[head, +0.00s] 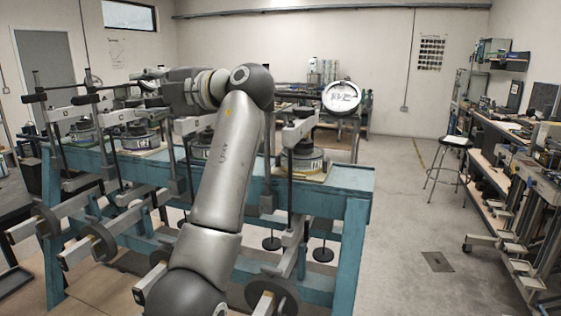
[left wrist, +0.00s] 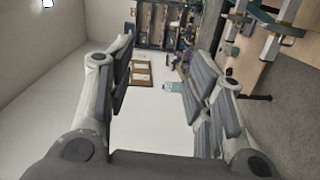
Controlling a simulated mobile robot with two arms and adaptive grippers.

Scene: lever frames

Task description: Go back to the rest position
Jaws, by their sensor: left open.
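My left arm reaches up over the teal bench (head: 345,185) in the head view. Its gripper (head: 150,78) points to the left, above the lever frames at the bench's left half. In the left wrist view the gripper (left wrist: 160,68) has its two fingers wide apart with nothing between them. A lever frame (head: 297,135) with a grey round cell stands at the bench's right end. Other lever frames (head: 75,130) stand to the left, and my arm hides part of the row. My right gripper is in neither view.
Lever arms with round weights (head: 104,243) jut out at the bench's front. A round dial (head: 341,97) stands behind its right end. A stool (head: 452,160) and a cluttered workbench (head: 490,177) are at the right. The floor between is mostly clear.

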